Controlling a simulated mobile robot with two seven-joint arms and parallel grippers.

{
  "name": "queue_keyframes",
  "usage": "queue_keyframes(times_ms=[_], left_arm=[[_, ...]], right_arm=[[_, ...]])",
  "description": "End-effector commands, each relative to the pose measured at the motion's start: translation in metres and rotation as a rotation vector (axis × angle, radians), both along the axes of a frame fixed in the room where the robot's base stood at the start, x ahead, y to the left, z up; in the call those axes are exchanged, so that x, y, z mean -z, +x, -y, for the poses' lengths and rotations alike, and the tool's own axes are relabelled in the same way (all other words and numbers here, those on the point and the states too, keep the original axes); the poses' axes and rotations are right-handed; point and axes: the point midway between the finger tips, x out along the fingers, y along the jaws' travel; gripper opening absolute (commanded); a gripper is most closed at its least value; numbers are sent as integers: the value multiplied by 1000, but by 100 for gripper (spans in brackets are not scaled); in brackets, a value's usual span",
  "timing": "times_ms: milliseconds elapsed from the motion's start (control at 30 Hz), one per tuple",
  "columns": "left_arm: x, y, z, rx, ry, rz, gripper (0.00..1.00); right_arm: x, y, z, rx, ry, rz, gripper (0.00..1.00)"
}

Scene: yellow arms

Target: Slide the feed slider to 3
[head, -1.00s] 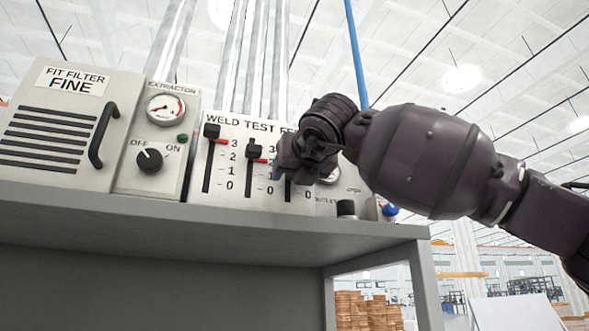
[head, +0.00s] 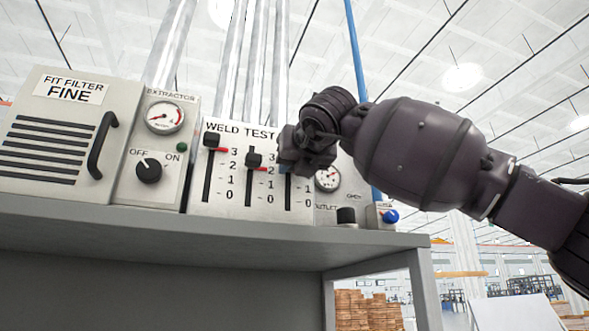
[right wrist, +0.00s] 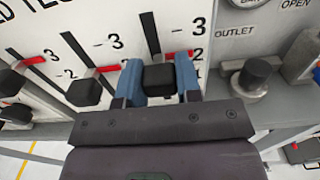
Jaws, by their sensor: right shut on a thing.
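The slider panel (head: 268,207) has three vertical slots marked 0 to 3. Its title reads "WELD TEST" before my gripper hides the rest. My right gripper (head: 286,166) is at the rightmost slot and hides its knob in the head view. In the right wrist view, the blue fingers of my right gripper (right wrist: 158,68) are shut on the black feed slider knob (right wrist: 159,81), one on each side. Its red pointer (right wrist: 176,55) sits near the 2 mark, below the 3, and empty slot runs above the knob. My left gripper is out of view.
The left slider knob (head: 212,141) stands near 3 and the middle slider knob (head: 254,160) near 2. To the right are a gauge (head: 328,178) and a black outlet knob (head: 346,215). The extractor dial (head: 149,170) is at left. A grey shelf (head: 200,232) carries the panels.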

Motion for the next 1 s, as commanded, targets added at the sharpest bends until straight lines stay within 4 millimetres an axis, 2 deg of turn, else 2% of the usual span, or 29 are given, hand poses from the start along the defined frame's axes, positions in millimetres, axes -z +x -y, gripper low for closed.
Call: queue_keyframes(times_ms=[33, 133, 567, 600, 733, 767, 1000], left_arm=[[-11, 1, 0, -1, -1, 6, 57], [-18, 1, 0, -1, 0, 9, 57], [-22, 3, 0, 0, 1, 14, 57], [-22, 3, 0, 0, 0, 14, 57], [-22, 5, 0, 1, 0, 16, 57], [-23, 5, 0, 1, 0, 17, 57], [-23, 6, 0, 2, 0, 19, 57]], right_arm=[[-15, -3, 0, 0, 3, 3, 0], [-26, -2, 0, 0, 3, 2, 0], [-34, -1, 1, 0, 4, 7, 0], [-34, -2, 2, 0, 5, 8, 35], [-33, -1, 1, 0, 4, 6, 55], [-33, -1, 1, 0, 4, 5, 57], [-31, -1, 0, 0, 2, 2, 57]])
